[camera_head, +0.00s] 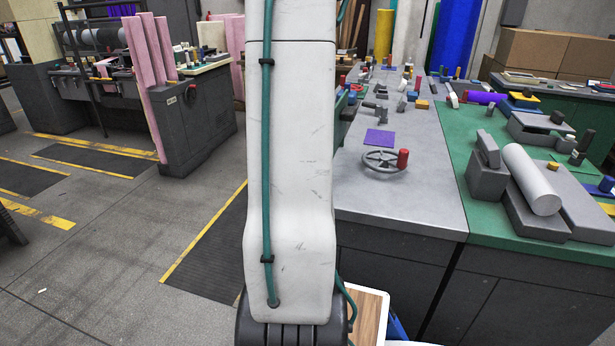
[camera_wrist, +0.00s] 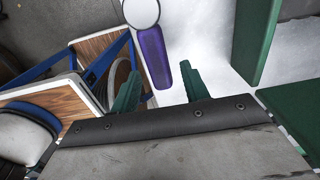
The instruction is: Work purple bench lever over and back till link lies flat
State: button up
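In the wrist view the purple lever (camera_wrist: 152,57) is a rounded purple bar, with a pale round end piece (camera_wrist: 141,12) at its top. My gripper (camera_wrist: 160,88) has two green fingers spread wide, one on each side of the lever's lower end. There are gaps beside the lever, and I see no finger touching it. Whether it is fully between the fingertips or beyond them I cannot tell. The link cannot be made out. In the head view my arm covers the middle, and my gripper and this lever cannot be picked out.
A grey bench (camera_head: 405,200) carries a handwheel (camera_head: 384,161) with a red knob and a purple plate (camera_head: 380,137). A green bench (camera_head: 460,140) to its right holds a white roll (camera_head: 531,180). In the wrist view, wood-topped pieces with blue frames (camera_wrist: 104,50) stand left.

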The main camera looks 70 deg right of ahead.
jog(key=shift+r, duration=3.9)
